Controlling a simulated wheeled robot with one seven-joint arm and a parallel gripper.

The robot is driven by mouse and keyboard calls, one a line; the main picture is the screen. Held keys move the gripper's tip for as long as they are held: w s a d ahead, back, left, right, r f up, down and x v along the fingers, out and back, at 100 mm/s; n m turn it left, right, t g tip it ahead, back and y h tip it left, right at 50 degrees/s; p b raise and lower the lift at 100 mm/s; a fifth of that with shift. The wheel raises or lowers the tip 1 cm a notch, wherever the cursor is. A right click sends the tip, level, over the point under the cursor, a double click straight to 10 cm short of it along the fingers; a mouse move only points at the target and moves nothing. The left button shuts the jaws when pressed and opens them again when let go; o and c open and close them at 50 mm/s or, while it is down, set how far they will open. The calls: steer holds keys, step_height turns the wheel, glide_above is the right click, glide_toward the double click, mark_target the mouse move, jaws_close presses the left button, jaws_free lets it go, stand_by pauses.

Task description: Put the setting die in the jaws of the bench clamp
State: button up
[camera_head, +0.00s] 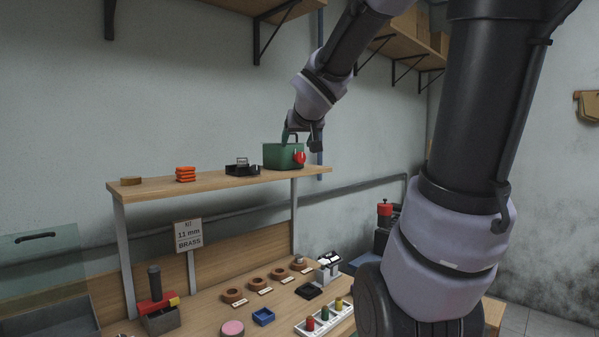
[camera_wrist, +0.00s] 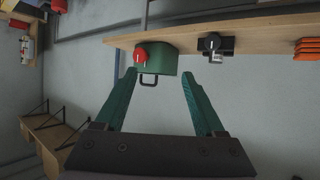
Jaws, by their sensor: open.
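My gripper (camera_head: 302,140) is at the shelf, by the top of a green box. The wrist view shows its two green fingers (camera_wrist: 158,74) spread with nothing between them, pointing toward the box. I cannot tell for sure which thing is the setting die. A white rack (camera_head: 317,330) on the bench holds red, green and yellow pegs, and several brown rings (camera_head: 256,284) lie beside labels. The bench clamp is not certain either. A grey block with a red and yellow part and a dark post (camera_head: 155,283) stands at the bench's left.
On the shelf (camera_head: 215,181) stand the green box (camera_head: 272,155) with a red knob, a black fixture (camera_head: 242,169), an orange stack (camera_head: 185,174) and a brown disc (camera_head: 131,181). A sign (camera_head: 188,235) reads 11 mm brass. A blue tray (camera_head: 263,316) and pink disc (camera_head: 232,328) lie below.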

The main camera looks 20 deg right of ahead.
steer(key=s+a+f+m+g+y, duration=0.1)
steer(key=s+a+f+g+y, duration=0.1)
steer(key=s, duration=0.7)
steer(key=s+a+f+m+g+y, duration=0.1)
steer(key=s+a+f+g+y, duration=0.1)
steer(key=s, duration=0.7)
step_height(320, 180, down, 3)
steer(key=shift+s+a+r+g+y, duration=0.2)
steer(key=shift+a+g+y, duration=0.1)
steer(key=shift+a+g, duration=0.35)
steer(key=shift+c, duration=0.2)
